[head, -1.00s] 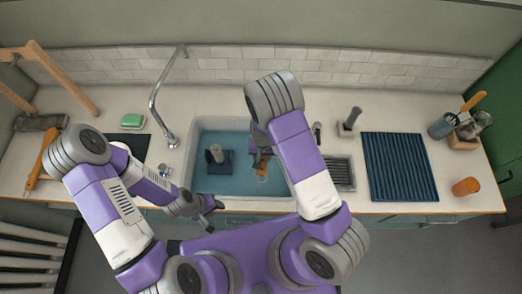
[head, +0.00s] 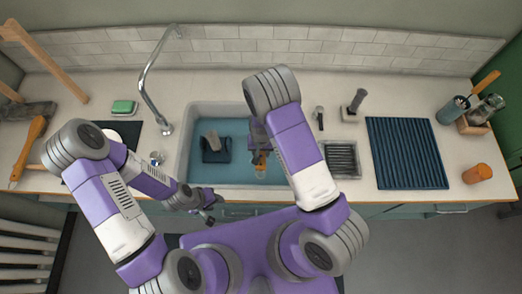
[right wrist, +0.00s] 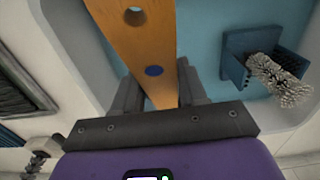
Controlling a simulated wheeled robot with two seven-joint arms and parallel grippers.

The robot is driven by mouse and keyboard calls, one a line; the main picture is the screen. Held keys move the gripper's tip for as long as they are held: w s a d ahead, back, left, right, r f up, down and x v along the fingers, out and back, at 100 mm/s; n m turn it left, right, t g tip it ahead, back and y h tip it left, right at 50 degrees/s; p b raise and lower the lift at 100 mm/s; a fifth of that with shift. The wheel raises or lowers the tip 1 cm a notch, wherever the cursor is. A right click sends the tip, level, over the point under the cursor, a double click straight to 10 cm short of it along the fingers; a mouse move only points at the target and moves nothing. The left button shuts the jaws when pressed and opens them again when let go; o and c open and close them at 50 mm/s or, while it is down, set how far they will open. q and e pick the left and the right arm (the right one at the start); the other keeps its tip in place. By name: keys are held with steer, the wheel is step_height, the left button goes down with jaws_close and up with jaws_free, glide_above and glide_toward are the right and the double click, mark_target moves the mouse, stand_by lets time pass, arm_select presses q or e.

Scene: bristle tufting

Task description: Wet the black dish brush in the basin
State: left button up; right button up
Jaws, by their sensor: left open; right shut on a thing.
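The basin (head: 187,150) is a pale-rimmed sink with a blue inside, at the middle of the counter in the head view. My right gripper (head: 259,154) is over its right part, shut on a wooden, orange-brown handle (head: 261,168). In the right wrist view the handle (right wrist: 152,45) has a hole and a blue dot and runs between the fingers of my right gripper (right wrist: 160,90). The bristle end of the held thing is hidden, so I cannot tell if it is black. My left gripper (head: 207,212) is open and empty, in front of the basin's front edge.
A blue holder (head: 216,152) stands in the basin's left part; a whitish bristly brush (right wrist: 280,80) is in it. A tap (head: 150,90) arches at the back left. A drain grate (head: 341,158) and blue ribbed mat (head: 408,152) lie right of the basin.

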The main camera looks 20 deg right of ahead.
step_height(320, 180, down, 7)
steer(key=b, duration=0.5)
steer(key=shift+f, duration=0.1)
stand_by(0.4)
steer(key=shift+r+p, duration=5.8)
steer(key=shift+r, duration=2.25)
step_height(320, 180, up, 4)
steer(key=p, duration=0.2)
steer(key=shift+p, duration=0.3)
